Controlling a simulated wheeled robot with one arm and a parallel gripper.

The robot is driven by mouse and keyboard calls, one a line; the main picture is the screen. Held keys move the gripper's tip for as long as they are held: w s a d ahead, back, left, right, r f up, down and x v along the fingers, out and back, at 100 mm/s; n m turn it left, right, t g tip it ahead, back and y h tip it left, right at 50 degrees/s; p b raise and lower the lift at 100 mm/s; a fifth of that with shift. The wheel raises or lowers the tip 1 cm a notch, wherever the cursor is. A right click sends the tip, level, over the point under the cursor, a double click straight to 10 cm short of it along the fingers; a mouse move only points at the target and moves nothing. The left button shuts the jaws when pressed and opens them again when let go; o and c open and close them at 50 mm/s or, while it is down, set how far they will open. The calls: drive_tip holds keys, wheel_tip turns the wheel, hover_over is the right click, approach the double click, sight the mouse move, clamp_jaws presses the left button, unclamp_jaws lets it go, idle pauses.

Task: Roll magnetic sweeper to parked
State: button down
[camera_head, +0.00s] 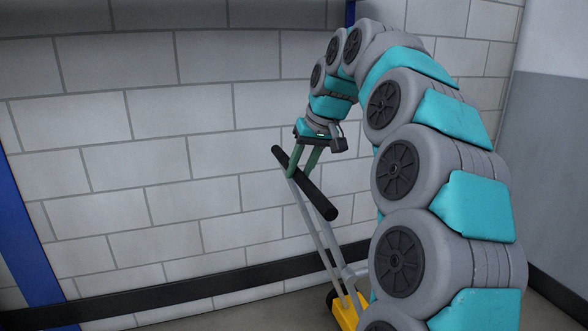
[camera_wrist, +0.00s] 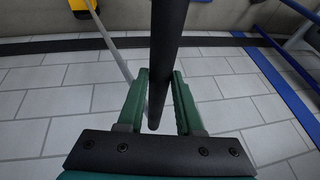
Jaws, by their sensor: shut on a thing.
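The magnetic sweeper has a black handle bar (camera_head: 320,198), two slim grey poles (camera_head: 318,240) and a yellow base (camera_head: 347,312) low by the wall. The bar is tilted, and the base is partly hidden by my arm and cut off by the picture's edge. My gripper (camera_head: 302,170) is shut on the handle bar near its upper left end. In the wrist view the bar (camera_wrist: 168,50) runs between the green fingers of my gripper (camera_wrist: 160,80). The yellow base (camera_wrist: 80,5) and a grey pole (camera_wrist: 112,45) show at the upper left there.
A pale block wall (camera_head: 130,210) stands behind the sweeper, with a black strip (camera_head: 180,292) along its foot. A blue post (camera_head: 22,230) stands at the left. A grey wall (camera_head: 555,170) closes the right side. The wall between post and sweeper is clear.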

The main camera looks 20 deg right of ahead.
drive_tip(key=shift+d, duration=0.2)
drive_tip(key=c, duration=0.6)
unclamp_jaws()
drive_tip(key=shift+d, duration=0.1)
drive_tip(key=shift+v, duration=3.9)
drive_tip(key=shift+s, duration=0.1)
